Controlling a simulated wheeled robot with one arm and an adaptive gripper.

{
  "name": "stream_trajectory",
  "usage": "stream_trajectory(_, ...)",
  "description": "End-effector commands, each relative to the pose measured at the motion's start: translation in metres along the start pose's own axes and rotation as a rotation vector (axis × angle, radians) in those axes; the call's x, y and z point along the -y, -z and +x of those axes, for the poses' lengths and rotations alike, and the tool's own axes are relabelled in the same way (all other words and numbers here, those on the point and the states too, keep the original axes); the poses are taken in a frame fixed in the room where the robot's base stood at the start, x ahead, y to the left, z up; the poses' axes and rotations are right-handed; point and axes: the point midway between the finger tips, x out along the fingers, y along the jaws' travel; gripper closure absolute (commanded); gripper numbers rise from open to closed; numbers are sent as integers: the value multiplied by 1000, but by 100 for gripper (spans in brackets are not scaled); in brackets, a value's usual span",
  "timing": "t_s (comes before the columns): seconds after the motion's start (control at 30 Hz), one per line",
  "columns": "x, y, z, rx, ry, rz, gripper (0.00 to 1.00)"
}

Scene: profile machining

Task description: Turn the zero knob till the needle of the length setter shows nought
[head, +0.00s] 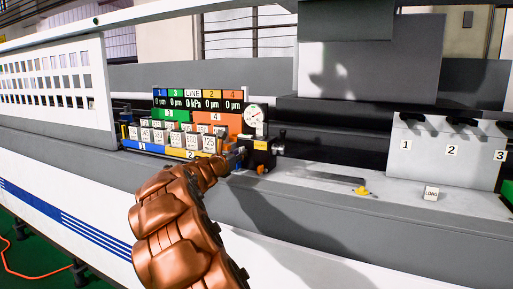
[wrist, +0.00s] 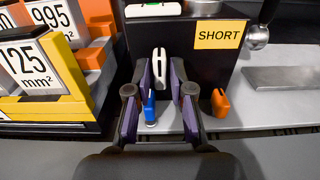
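The length setter is a black block (wrist: 195,62) with a round white dial (head: 254,115) on top in the head view. The dial's needle is too small to read there, and only the dial's lower edge shows in the wrist view. A white upright knob (wrist: 160,66) stands on the block's front, probably the zero knob. My gripper (wrist: 161,72) has one finger on each side of it, with narrow dark gaps, so it seems open around the knob. In the head view my gripper (head: 233,160) is at the block's lower left, partly hidden by my arm.
A blue knob (wrist: 150,108) sits between my fingers, nearer the wrist; an orange knob (wrist: 221,102) is to the right. A yellow SHORT label (wrist: 218,35) is on the block. A rack of numbered blocks (wrist: 45,65) stands close left. A LONG tag (head: 431,193) lies right.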

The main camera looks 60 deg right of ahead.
Motion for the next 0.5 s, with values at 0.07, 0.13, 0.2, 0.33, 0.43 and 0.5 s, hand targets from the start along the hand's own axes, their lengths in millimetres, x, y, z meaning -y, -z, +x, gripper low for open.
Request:
stream_trajectory(0.07,0,0,0,0,0,0,90)
stream_trajectory(0.13,0,0,0,0,0,0,97)
stream_trajectory(0.2,0,0,0,0,0,0,100)
stream_trajectory(0.33,0,0,0,0,0,0,100)
stream_trajectory(0.43,0,0,0,0,0,0,100)
stream_trajectory(0.5,0,0,0,0,0,1,100)
